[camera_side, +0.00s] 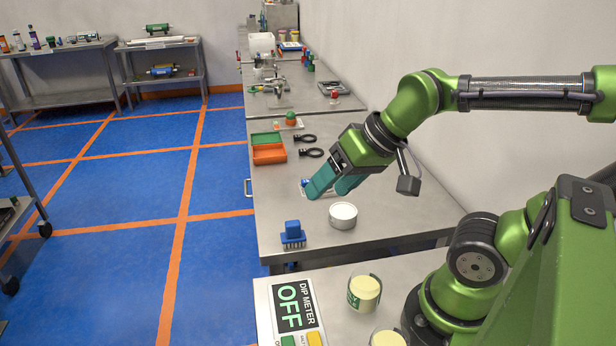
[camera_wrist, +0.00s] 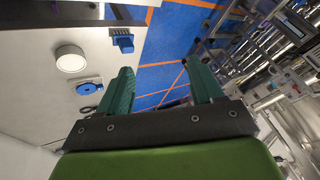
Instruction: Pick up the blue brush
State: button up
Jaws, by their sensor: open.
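The blue brush (camera_side: 293,235) stands on the steel table near its front left corner, bristles down and its block handle up. In the wrist view the brush (camera_wrist: 122,40) lies beyond the left finger, near the table edge. My gripper (camera_side: 328,190) has teal fingers and is open and empty. It is farther back along the table than the brush, up and right of it in the side view. In the wrist view the gap of my gripper (camera_wrist: 160,67) shows blue floor.
A white round container (camera_side: 343,215) stands right of the brush. A blue-and-white item (camera_wrist: 90,87) lies near my gripper. Black ring-handled tools (camera_side: 311,153) and a green-and-orange box (camera_side: 268,148) are farther back. Table surface around the brush is clear.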

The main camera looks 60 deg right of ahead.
jog(key=w+d+f+m+g, duration=0.1)
jog(key=w+f+m+g, duration=0.2)
jog(key=w+m, duration=0.15)
jog(key=m+g+h, duration=0.2)
jog(key=m+g, duration=0.1)
jog(key=m, duration=0.8)
send_over(293, 234)
notch_tip(293, 234, down, 4)
jog(key=d+m, duration=0.2)
jog(key=m, duration=0.6)
jog(key=shift+n+g, duration=0.25)
jog(key=shift+g, duration=0.05)
jog(key=f, duration=1)
jog(key=shift+w+a+f, duration=0.3)
jog(key=shift+w+f, duration=0.05)
jog(key=shift+a+f, duration=0.15)
jog(key=shift+f, duration=1.2)
jog(key=shift+a+f, duration=0.1)
jog(key=shift+f, duration=1.25)
jog(key=shift+c, duration=0.2)
